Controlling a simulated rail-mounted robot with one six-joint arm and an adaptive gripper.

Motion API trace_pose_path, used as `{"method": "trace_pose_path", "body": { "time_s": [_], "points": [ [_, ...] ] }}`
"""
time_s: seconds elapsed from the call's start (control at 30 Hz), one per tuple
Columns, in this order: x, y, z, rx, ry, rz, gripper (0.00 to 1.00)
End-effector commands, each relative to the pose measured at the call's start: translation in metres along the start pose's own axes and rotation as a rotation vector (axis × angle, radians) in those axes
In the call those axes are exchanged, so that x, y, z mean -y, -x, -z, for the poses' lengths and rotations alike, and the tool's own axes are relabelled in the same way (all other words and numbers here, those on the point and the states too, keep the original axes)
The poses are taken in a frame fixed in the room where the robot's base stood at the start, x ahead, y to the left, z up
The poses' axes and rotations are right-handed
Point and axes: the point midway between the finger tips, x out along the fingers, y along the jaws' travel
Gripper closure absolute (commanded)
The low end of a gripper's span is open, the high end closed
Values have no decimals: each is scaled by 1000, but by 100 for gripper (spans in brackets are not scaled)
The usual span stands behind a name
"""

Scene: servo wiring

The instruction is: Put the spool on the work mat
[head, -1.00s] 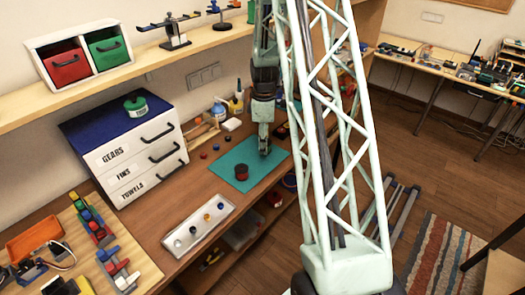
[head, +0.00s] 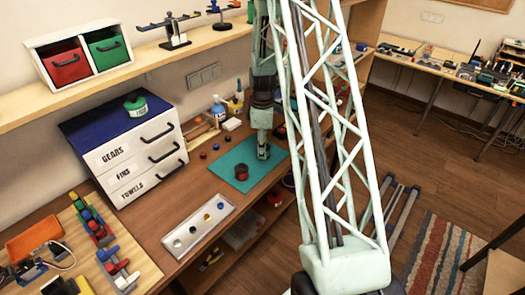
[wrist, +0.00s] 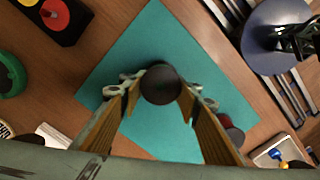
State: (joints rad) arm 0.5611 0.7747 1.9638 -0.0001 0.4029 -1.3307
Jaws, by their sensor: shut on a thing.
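The teal work mat (head: 222,170) lies flat on the bench and fills the middle of the wrist view (wrist: 150,30). My gripper (head: 263,153) points down over the mat's right part. In the wrist view my gripper (wrist: 160,95) has its two fingers closed on a dark, round-topped thing, which I take to be the spool (wrist: 161,84). Its lower part is hidden, and I cannot tell whether it touches the mat. A dark red cylinder (head: 241,172) stands on the mat to the left of my gripper. It also shows near the mat's edge in the wrist view (wrist: 231,133).
A white tray (head: 183,252) with several small round pieces lies in front of the mat. Small red and dark pieces (head: 203,155) sit behind it. A drawer cabinet (head: 130,160) stands at left. A black holder with coloured discs (wrist: 68,35) is close to the mat.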

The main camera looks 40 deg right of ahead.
Motion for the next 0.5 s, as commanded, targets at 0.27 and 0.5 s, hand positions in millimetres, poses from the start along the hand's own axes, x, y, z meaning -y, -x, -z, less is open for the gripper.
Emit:
{"method": "trace_pose_path", "body": {
  "time_s": [0.27, 0.5],
  "points": [
    [0, -2, 0, 0, 0, 0, 57],
    [0, -2, 0, 0, 0, 0, 56]
  ]
}}
